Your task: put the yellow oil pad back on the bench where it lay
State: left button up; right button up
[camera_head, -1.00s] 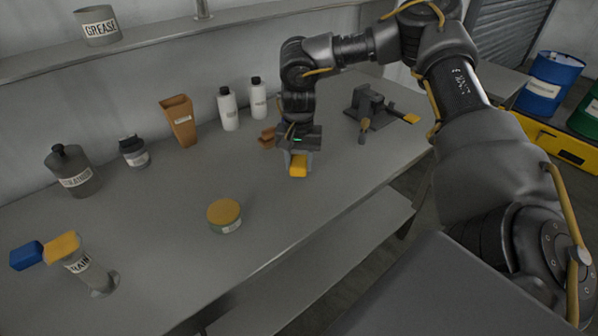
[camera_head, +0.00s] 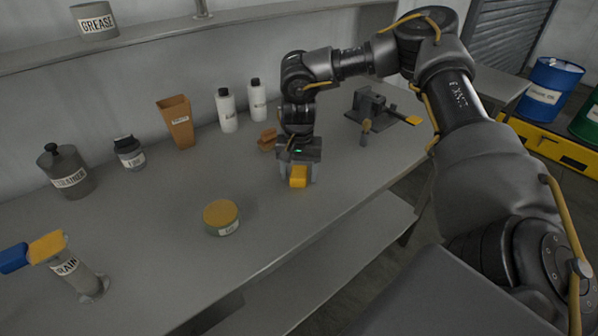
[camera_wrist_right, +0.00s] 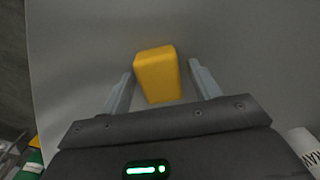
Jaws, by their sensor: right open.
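The yellow oil pad (camera_head: 299,177) is a small yellow block at the bench, right of the middle in the head view. It also shows in the right wrist view (camera_wrist_right: 158,76), between the two grey fingers. My right gripper (camera_head: 297,183) points down over the pad with its fingers either side of it. In the wrist view my right gripper (camera_wrist_right: 162,72) is open, with a gap to the pad at the right finger and a narrower one at the left. The pad appears to rest on the bench (camera_head: 150,225). My left gripper is not in view.
A brown block (camera_head: 267,140) lies just behind the gripper. A yellow-lidded tin (camera_head: 221,217) stands to the left, and a dark vise-like fixture (camera_head: 371,105) to the right. White bottles (camera_head: 226,110) stand behind. Bare bench lies between tin and pad.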

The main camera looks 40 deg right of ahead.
aim_at(299, 172)
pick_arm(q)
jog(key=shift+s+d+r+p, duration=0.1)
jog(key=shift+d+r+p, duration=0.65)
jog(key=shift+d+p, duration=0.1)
pick_arm(e)
notch_tip(299, 172, up, 12)
jog(key=shift+r, duration=0.15)
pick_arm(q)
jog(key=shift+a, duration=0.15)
